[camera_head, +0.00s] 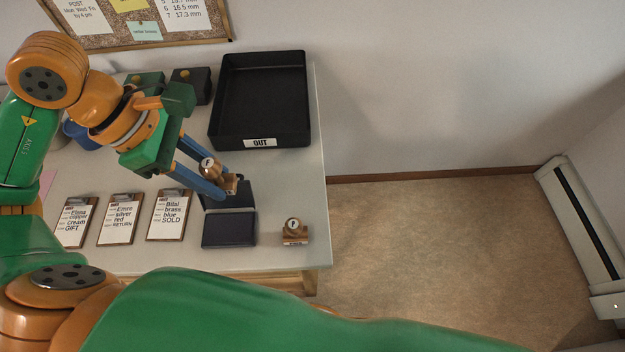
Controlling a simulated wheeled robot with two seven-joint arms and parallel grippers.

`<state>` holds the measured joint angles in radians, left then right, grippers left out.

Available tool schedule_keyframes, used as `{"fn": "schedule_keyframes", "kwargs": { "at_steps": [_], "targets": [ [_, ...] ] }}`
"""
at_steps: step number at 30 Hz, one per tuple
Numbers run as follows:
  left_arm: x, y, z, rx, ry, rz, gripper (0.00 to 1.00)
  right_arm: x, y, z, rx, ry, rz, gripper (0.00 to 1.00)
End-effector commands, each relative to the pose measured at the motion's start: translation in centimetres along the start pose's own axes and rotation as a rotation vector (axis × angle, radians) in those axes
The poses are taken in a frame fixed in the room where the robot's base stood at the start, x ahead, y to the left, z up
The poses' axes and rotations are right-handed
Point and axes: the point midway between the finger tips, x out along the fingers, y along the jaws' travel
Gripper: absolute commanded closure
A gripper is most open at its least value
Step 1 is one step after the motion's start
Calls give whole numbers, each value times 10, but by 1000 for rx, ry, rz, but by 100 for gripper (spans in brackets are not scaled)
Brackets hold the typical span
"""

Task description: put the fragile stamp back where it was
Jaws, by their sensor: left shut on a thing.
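My left gripper (221,186) reaches down over the table from the left, its blue fingers shut on a wooden stamp (208,164). The held stamp has a round knob marked F; its wooden base (232,183) shows beyond the fingertips. It is above or at the raised back part of a dark stamp pad; contact cannot be told. A second wooden stamp (293,229), also with an F on its knob, stands upright right of the pad near the table's right edge. The lettering on its base is too small to read. My right gripper is out of view.
The dark pad (229,229) lies open at the table front. Several clipboards (168,215) lie left of it. A black OUT tray (215,125) stands behind. Small dark boxes (205,80) stand at the back left. The table (275,190) is bare between tray and second stamp.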

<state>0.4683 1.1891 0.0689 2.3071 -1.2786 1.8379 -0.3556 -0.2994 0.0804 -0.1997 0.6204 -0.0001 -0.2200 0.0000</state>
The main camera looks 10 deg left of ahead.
Motion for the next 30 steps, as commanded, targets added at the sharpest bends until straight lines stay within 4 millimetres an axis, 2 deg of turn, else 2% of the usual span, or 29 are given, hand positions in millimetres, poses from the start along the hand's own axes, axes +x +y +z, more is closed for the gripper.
{"fn": "schedule_keyframes", "kwargs": {
  "at_steps": [1,2,6,7,9,12,17,21,30],
  "targets": [
    [-1,4,16,8,-9,-8,100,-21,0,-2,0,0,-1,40],
    [6,8,24,9,-10,-8,100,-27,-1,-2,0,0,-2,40],
    [46,27,54,6,-9,-8,100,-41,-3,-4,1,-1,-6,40],
    [57,30,55,4,-6,-9,100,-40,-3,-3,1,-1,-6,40],
    [81,35,58,3,-3,-9,100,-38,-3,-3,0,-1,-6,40],
    [104,42,62,2,-1,-6,100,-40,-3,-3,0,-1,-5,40],
    [128,49,68,3,-1,-5,100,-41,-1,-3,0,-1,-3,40],
    [149,48,56,1,0,-5,100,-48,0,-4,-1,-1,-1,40],
    [155,50,53,3,1,1,100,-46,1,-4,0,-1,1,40]
  ]
}}
